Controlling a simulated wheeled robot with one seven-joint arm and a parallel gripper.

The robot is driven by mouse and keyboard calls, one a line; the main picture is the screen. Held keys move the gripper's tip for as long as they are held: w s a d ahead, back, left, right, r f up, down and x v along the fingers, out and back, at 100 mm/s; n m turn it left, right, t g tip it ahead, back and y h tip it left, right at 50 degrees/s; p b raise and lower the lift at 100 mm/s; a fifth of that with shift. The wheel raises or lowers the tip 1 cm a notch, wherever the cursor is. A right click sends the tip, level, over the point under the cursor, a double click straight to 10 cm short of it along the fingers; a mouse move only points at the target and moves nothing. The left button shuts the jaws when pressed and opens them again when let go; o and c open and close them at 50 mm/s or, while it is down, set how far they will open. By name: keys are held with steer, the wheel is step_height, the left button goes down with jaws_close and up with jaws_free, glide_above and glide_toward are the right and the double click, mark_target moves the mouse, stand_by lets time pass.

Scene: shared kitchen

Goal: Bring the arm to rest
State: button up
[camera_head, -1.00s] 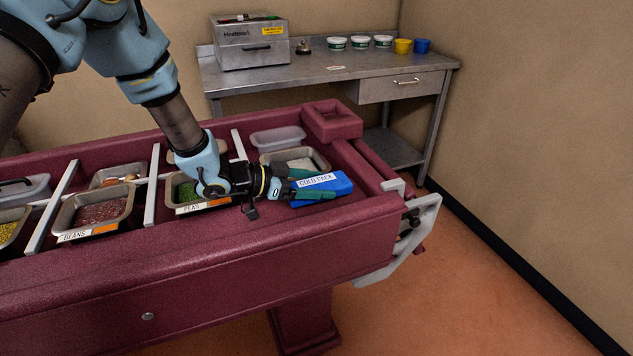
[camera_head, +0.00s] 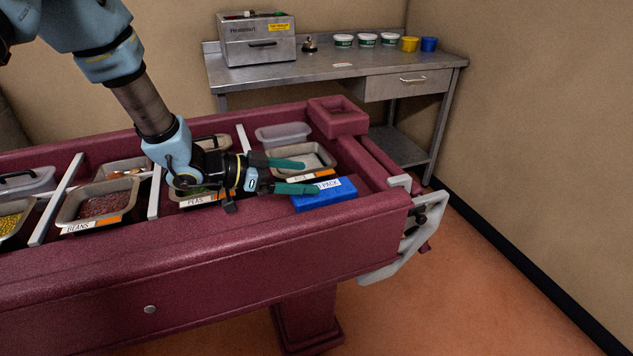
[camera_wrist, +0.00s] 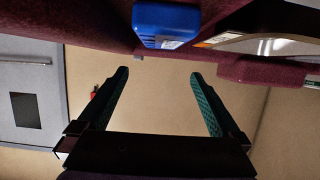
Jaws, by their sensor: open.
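My gripper (camera_head: 306,176) is open and empty, its two green fingers spread apart and pointing right, above the front right part of the maroon counter. A blue cold pack (camera_head: 325,195) lies at the counter's front edge, just right of and below the fingers. One finger hides part of its label. In the wrist view, the open fingers (camera_wrist: 158,90) have nothing between them, and the cold pack (camera_wrist: 167,25) shows beyond them at the top edge.
The maroon counter (camera_head: 220,245) holds food pans, including beans (camera_head: 103,205) and peas. A square maroon holder (camera_head: 337,117) stands at its right back. A steel table (camera_head: 340,72) with a grey box (camera_head: 257,42) and several tubs stands behind. Orange floor is clear at right.

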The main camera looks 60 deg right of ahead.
steer(key=shift+b+v, duration=0.35)
steer(key=shift+v, duration=2.2)
